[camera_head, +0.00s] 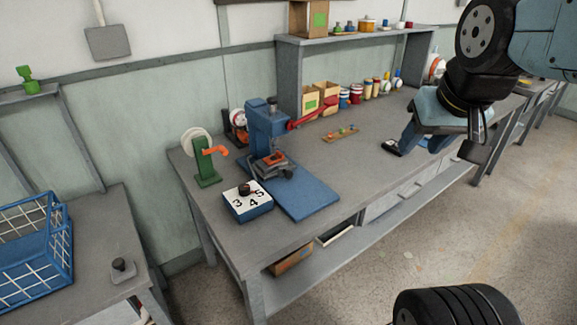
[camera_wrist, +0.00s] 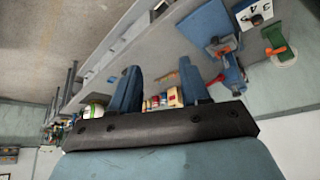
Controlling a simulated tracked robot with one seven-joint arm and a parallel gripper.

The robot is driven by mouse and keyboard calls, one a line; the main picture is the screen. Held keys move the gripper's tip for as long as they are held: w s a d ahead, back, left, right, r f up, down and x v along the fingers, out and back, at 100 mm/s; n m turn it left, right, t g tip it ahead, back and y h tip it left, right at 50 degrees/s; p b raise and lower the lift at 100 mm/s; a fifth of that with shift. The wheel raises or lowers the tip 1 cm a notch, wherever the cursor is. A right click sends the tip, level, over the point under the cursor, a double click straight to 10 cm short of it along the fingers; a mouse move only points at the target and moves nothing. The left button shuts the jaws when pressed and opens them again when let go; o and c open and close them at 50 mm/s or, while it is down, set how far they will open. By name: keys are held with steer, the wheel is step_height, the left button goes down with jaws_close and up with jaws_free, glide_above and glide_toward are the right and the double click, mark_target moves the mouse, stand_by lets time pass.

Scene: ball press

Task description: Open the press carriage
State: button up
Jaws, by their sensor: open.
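The blue press (camera_head: 263,132) stands upright on the grey workbench, on a blue base plate (camera_head: 303,196). A grey carriage (camera_head: 273,168) with an orange-red part in it sits low at the front of the press. A red lever (camera_head: 312,110) sticks out to the right of the press. The press also shows in the wrist view (camera_wrist: 230,72), seen tilted. My gripper (camera_head: 396,148) is at the right over the workbench, well apart from the press. In the wrist view its two blue fingers (camera_wrist: 160,88) are spread, with nothing between them.
A white-topped box with numbers and a dark knob (camera_head: 247,198) and a green stand with an orange handle (camera_head: 206,162) are close to the press. A small wooden tray (camera_head: 341,134) lies between press and gripper. Cans and boxes stand under the shelf (camera_head: 350,38). The bench's middle is mostly clear.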

steer(key=shift+o, duration=0.8)
steer(key=shift+w, duration=0.15)
steer(key=shift+o, duration=0.3)
steer(key=w+a+f+n, duration=0.1)
steer(key=w+a+n, duration=0.1)
steer(key=w, duration=0.7)
steer(key=shift+w+a+f+y, duration=0.2)
steer(key=shift+a+f+y, duration=0.1)
steer(key=shift+a, duration=0.55)
steer(key=n+g+y, duration=0.2)
steer(key=n, duration=0.3)
glide_toward(289, 172)
steer(key=x, duration=0.9)
steer(key=shift+w+f, duration=0.2)
steer(key=shift+f, duration=0.15)
jaws_close()
